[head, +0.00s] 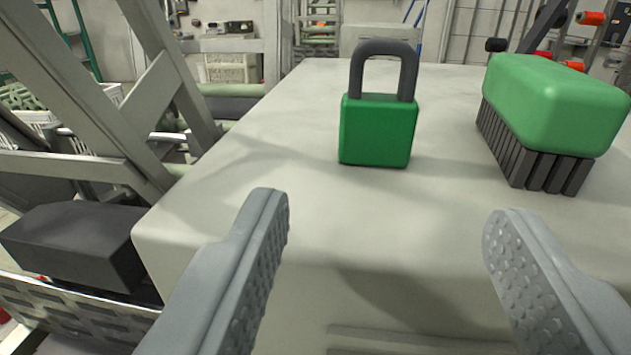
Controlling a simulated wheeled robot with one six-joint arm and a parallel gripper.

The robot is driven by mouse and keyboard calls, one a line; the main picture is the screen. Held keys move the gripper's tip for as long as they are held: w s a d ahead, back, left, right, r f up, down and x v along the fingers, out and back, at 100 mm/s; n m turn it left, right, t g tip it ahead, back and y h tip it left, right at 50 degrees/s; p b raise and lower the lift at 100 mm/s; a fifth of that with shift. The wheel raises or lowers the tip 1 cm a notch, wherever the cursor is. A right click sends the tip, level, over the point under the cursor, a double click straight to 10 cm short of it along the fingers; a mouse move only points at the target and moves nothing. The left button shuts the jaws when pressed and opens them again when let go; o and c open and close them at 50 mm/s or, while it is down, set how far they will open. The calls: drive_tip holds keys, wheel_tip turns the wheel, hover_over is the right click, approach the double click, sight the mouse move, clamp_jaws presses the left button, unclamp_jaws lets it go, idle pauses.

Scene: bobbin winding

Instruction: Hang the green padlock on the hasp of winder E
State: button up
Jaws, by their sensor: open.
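The green padlock (377,131) stands upright on a pale grey surface, its dark grey shackle pointing up. It is beyond my fingertips, roughly in line with the gap between them. My gripper (385,215) is open and empty, its two grey textured fingers wide apart at the near edge of that surface. The padlock is not touched by either finger. I cannot make out a hasp or a label for winder E in this view.
A green-topped brush with dark bristles (555,105) stands right of the padlock. Grey frame beams (160,90) rise at the left, above a dark block (75,243) in a crate. The pale surface (260,130) is clear left of the padlock. Orange spools (591,18) show far back right.

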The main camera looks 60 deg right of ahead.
sight(377, 127)
drive_tip(key=shift+x, duration=4.45)
drive_tip(key=shift+c, duration=0.3)
drive_tip(key=c, duration=1)
drive_tip(key=shift+r, duration=2.45)
drive_tip(key=shift+c, duration=0.2)
drive_tip(key=shift+f, duration=0.1)
